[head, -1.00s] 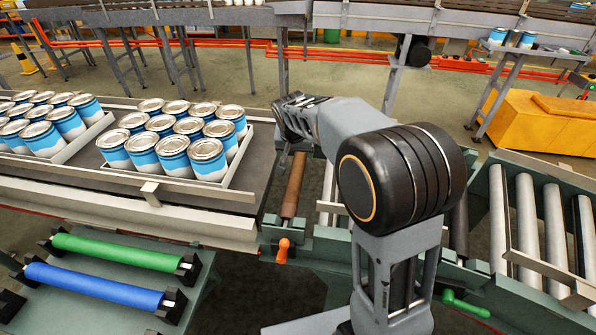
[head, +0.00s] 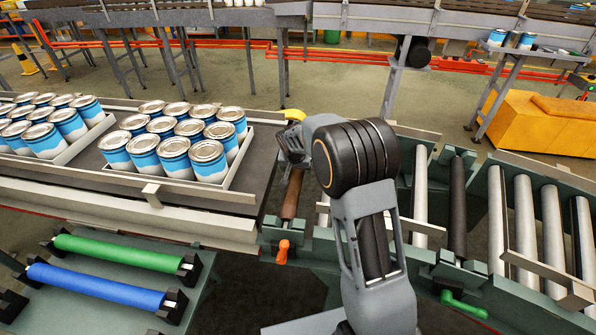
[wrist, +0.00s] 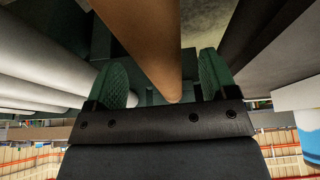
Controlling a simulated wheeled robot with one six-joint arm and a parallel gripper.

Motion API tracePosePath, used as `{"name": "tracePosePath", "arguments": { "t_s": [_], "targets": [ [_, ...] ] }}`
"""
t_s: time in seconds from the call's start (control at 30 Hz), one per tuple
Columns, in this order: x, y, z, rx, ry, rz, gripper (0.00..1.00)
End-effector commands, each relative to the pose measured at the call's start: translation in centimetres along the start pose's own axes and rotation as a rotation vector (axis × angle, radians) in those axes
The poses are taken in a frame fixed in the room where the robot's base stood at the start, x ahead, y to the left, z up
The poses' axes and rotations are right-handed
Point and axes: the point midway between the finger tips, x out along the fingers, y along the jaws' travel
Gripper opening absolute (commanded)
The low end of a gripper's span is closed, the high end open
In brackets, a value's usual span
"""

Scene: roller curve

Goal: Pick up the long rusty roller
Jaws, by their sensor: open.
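The long rusty roller (head: 291,194) is brown and lies in the green-framed conveyor curve, just right of the belt with the cans. My arm hides part of it in the head view. In the wrist view the rusty roller (wrist: 146,40) runs between the two green finger pads of my gripper (wrist: 168,82). The fingers are apart, with a gap seen on each side of the roller. Whether either pad touches it cannot be told. In the head view my gripper is mostly hidden behind my arm.
Trays of blue and white cans (head: 174,157) stand on the belt at left. A green roller (head: 118,251) and a blue roller (head: 95,286) lie on a rack at front left. Grey rollers (head: 527,219) and a black roller (head: 457,200) fill the curve at right.

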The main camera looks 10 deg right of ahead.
Motion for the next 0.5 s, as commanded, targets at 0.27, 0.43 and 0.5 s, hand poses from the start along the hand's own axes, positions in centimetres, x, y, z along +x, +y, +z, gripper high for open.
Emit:
{"name": "tracePosePath", "arguments": {
  "t_s": [0.27,0.43,0.5],
  "targets": [
    [2.9,0.2,0.0,0.001,0.0,0.0,0.79],
    [3.1,0.1,0.0,0.001,0.001,-0.001,0.79],
    [3.1,0.1,0.0,0.001,0.001,-0.001,0.79]
  ]
}}
